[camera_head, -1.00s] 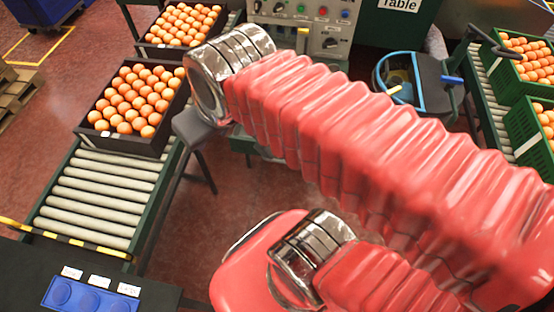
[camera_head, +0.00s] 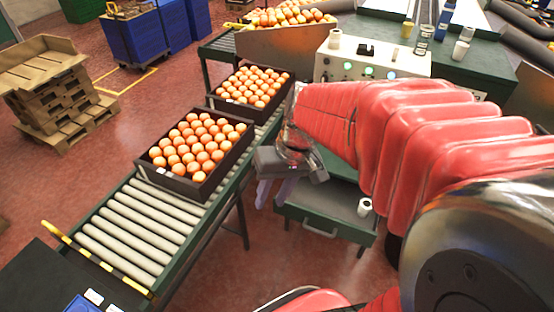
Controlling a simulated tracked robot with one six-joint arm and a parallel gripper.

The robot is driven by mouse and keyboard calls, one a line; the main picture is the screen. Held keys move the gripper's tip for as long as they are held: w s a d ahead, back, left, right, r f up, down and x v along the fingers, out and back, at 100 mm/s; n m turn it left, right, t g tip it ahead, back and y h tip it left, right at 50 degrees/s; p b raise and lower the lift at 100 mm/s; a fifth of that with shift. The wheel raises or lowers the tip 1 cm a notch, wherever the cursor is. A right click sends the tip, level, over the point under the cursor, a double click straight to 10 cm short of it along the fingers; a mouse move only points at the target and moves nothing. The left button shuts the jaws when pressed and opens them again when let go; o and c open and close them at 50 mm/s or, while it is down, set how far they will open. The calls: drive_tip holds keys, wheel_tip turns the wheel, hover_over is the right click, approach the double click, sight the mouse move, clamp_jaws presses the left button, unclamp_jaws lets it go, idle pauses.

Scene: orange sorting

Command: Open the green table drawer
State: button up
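The green table (camera_head: 490,65) stands at the back right, mostly behind my red arm. A green drawer (camera_head: 325,200) juts out below it and appears pulled out. Its front bears a pale bar handle (camera_head: 319,230). A small white cup-like item (camera_head: 364,207) is at the drawer's right front. My gripper (camera_head: 272,200) hangs just left of the drawer, pointing down, with nothing seen in it. Its pale fingers look spread apart but blurred. I see no contact with the handle. My arm hides the drawer's back part.
A roller conveyor (camera_head: 130,228) runs along the left with dark crates (camera_head: 192,190) of oranges. A white control box (camera_head: 385,62) stands behind my arm. Pallets (camera_head: 60,100) and blue bins (camera_head: 135,40) are at the back left. Red floor between conveyor and drawer is clear.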

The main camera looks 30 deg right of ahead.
drive_tip(key=w+d+f+m+t+y, duration=0.1)
drive_tip(key=d+f+m+t+y, duration=0.2)
drive_tip(key=d+f, duration=0.6)
drive_tip(key=w+d+f+m+t+y, duration=0.1)
drive_tip(key=w+d+f+m+y, duration=0.3)
drive_tip(key=d+f, duration=0.6)
drive_tip(key=s+d+f+m+t, duration=0.2)
drive_tip(key=s+f+t, duration=0.1)
drive_tip(key=f, duration=0.3)
drive_tip(key=s+d+f+m+t, duration=0.2)
drive_tip(key=s+f+t, duration=0.1)
drive_tip(key=f, duration=0.4)
drive_tip(key=m+t+h, duration=0.4)
drive_tip(key=t+h, duration=0.1)
drive_tip(key=h, duration=0.1)
approach(316, 230)
drive_tip(key=d+v, duration=0.1)
drive_tip(key=v, duration=0.3)
drive_tip(key=shift+w+a+f, duration=0.2)
drive_tip(key=shift+f, duration=0.4)
drive_tip(key=shift+a+x, duration=0.2)
drive_tip(key=shift+x, duration=6.75)
drive_tip(key=shift+r, duration=0.15)
drive_tip(key=shift+c, duration=0.7)
drive_tip(key=shift+s, duration=0.1)
clamp_jaws()
